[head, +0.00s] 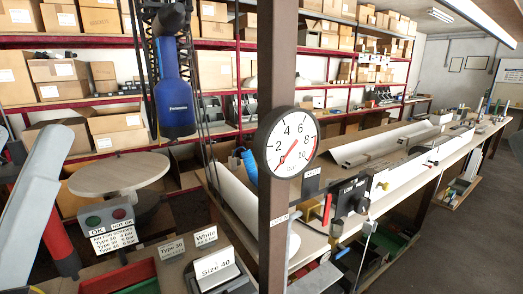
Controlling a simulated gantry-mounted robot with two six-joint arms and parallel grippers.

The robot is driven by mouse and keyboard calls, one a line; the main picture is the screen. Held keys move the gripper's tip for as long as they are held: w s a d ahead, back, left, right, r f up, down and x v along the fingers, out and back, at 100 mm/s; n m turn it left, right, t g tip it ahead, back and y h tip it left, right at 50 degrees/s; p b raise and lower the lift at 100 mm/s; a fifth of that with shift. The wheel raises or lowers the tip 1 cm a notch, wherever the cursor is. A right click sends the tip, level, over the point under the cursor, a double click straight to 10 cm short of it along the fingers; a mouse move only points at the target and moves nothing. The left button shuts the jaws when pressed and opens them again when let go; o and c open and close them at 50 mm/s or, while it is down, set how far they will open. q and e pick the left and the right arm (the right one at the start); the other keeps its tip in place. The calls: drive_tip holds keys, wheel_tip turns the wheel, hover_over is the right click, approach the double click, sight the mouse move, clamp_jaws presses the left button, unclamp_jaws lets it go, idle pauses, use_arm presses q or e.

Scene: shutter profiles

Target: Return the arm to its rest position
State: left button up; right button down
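Neither of my grippers shows in the head view. A pale grey angled piece at the left edge looks like part of an arm, but I cannot tell for sure, and no fingers show on it. Any fingertips are outside the picture or hidden. Nothing is seen held.
A post with a pressure gauge (292,143) stands in the middle. A blue tool (175,103) hangs left of it. A round table (119,174) and button box (108,215) stand at left. A long workbench (400,150) with profiles runs right. Shelves of boxes line the back.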

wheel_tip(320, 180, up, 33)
drive_tip(key=p, duration=3)
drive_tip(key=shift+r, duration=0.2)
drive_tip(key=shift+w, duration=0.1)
